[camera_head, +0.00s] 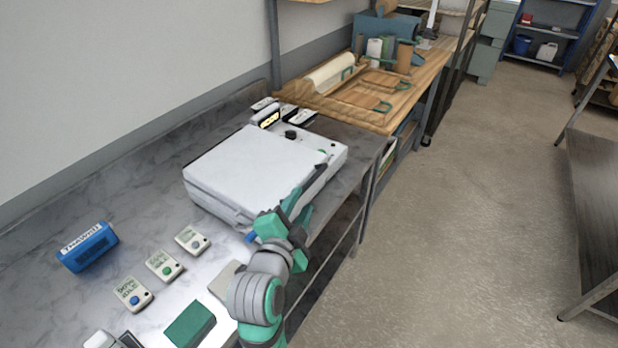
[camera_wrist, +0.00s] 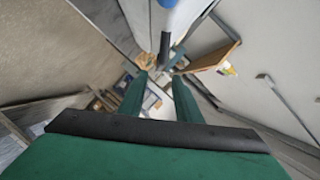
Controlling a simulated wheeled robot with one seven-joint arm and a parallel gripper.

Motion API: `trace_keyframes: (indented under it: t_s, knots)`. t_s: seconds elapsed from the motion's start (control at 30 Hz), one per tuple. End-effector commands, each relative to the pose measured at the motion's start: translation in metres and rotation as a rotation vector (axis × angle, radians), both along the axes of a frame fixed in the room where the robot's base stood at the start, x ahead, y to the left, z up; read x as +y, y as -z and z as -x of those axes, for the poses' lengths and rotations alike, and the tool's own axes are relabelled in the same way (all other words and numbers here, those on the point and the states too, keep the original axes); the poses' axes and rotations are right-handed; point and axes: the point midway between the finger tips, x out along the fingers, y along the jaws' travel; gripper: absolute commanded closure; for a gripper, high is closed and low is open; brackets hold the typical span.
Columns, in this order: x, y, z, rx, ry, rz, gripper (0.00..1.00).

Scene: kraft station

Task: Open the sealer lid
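The sealer (camera_head: 255,170) is a white box on the grey marbled worktop, with its flat lid down. Its control panel with a black knob (camera_head: 291,134) is at the far right end. My gripper (camera_head: 301,207) is at the sealer's near right side, close to its edge. In the wrist view, the two green fingers (camera_wrist: 161,82) stand apart with a gap between them. A blue and black bar (camera_wrist: 168,38) reaches toward the fingertips there; I cannot tell whether they touch it. A dark bar (camera_head: 318,180) runs along the sealer's right edge, partly hidden by my gripper.
A blue labelled box (camera_head: 88,247) and small labelled devices (camera_head: 165,266) lie on the worktop left of my arm. A green block (camera_head: 190,324) lies nearer. A wooden bench (camera_head: 350,100) with boards stands behind the sealer. Open floor (camera_head: 470,200) is to the right.

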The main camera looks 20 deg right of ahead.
Motion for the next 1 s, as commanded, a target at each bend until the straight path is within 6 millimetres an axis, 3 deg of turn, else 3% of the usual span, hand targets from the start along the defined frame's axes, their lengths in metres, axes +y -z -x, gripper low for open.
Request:
trace_keyframes:
  t_s: [0.17, 0.7, 1.0]
  knots:
    - [-0.008, 0.002, -0.01, 0.0, 0.007, -0.007, 0.69]
    - [-0.051, 0.02, -0.079, -0.001, 0.002, -0.005, 0.69]
    - [-0.057, 0.022, -0.089, -0.003, 0.001, -0.004, 0.69]
